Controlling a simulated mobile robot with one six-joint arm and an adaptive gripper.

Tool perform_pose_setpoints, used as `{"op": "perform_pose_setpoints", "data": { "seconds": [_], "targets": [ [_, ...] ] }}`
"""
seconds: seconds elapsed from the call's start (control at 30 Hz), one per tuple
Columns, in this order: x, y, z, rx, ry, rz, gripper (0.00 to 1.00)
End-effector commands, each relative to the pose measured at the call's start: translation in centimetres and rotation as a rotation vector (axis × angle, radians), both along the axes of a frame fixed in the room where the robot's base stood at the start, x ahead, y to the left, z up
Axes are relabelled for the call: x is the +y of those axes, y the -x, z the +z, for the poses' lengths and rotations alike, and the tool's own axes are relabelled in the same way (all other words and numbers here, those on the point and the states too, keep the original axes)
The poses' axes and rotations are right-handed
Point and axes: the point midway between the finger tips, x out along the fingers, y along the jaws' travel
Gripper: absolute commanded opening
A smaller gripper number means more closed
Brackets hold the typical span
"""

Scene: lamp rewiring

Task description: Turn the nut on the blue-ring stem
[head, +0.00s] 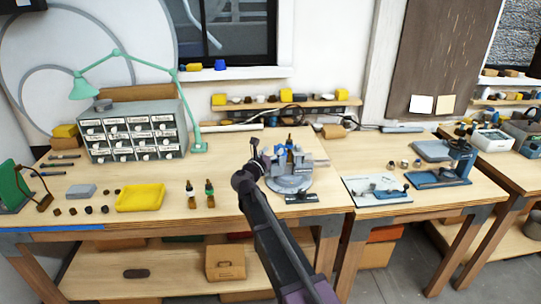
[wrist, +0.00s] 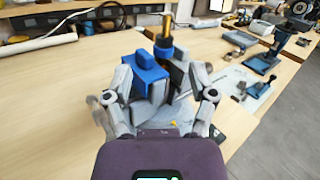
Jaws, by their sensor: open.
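In the wrist view an upright brass-coloured stem (wrist: 164,38) stands just beyond a blue block (wrist: 149,75) on a grey fixture. I cannot make out the nut. My gripper (wrist: 162,82) is open, its fingers apart to the left and right of the blue block and fixture. In the head view the fixture's round grey base (head: 288,184) stands on the bench, and my gripper (head: 262,163) is at its left side. I cannot tell whether the fingers touch anything.
A yellow tray (head: 140,198) and two small bottles with dark tops stand to the left. A grey drawer cabinet (head: 131,133) and a green lamp (head: 85,85) are behind. A grey plate with parts (head: 376,190) lies right of the fixture. Bench left of the fixture is mostly clear.

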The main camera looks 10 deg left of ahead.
Motion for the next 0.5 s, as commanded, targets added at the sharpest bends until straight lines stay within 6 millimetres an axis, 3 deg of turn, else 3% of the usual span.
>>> {"op": "perform_pose_setpoints", "data": {
  "seconds": [0.27, 0.5],
  "targets": [
    [-1.6, -0.3, 1.5, 0.004, 0.387, 0.222, 0.73],
    [-2.6, 0.6, 0.8, 0.034, 0.803, 0.425, 0.73]
  ]
}}
